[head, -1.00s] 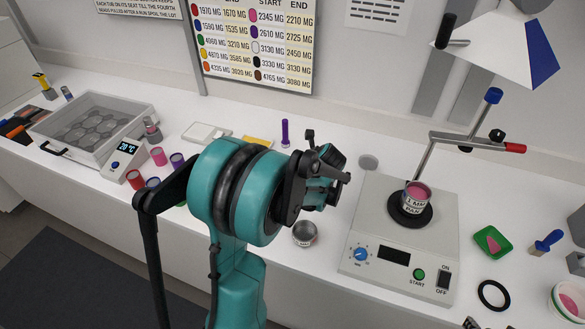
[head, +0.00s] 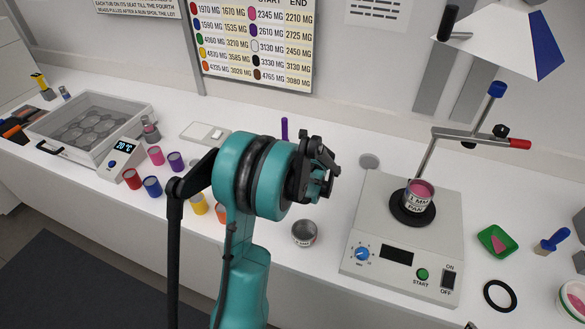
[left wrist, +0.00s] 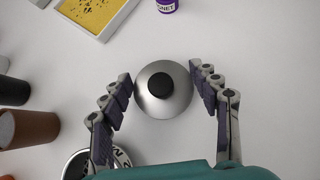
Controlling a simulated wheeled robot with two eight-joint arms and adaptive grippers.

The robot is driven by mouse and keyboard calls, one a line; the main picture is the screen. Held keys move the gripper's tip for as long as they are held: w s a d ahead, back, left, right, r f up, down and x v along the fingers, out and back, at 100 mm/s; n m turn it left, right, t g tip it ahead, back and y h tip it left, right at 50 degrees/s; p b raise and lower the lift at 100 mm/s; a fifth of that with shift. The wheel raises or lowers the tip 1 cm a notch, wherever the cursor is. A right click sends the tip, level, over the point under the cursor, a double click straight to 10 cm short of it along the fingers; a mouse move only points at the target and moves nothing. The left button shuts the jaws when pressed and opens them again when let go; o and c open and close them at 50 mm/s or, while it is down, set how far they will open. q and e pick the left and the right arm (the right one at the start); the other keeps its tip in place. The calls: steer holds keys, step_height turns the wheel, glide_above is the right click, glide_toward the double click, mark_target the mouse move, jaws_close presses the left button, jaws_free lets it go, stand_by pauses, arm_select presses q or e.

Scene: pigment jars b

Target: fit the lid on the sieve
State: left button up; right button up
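The lid (left wrist: 178,103), a silver dome with a black knob, lies on the white bench in the left wrist view. My left gripper (left wrist: 160,76) is open with its fingers on either side of it, and I see no firm contact. In the head view my left gripper (head: 322,172) and arm hide the lid. The sieve (head: 417,202), a small round metal vessel marked 1 MM over PAN, stands upright on the shaker's black disc, with pink powder showing at its open top. My right gripper is not in view.
The shaker (head: 365,237) has a clamp post (head: 427,150) behind the sieve. A second metal ring (head: 304,234) marked MM stands near the lid, close below the left gripper's fingers. Coloured jars (head: 152,186) stand left of my arm. A yellow-dusted tray (left wrist: 124,10) lies beyond the lid.

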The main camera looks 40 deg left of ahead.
arm_select(q)
steer(key=shift+c, duration=1.4)
steer(key=shift+r, duration=0.1)
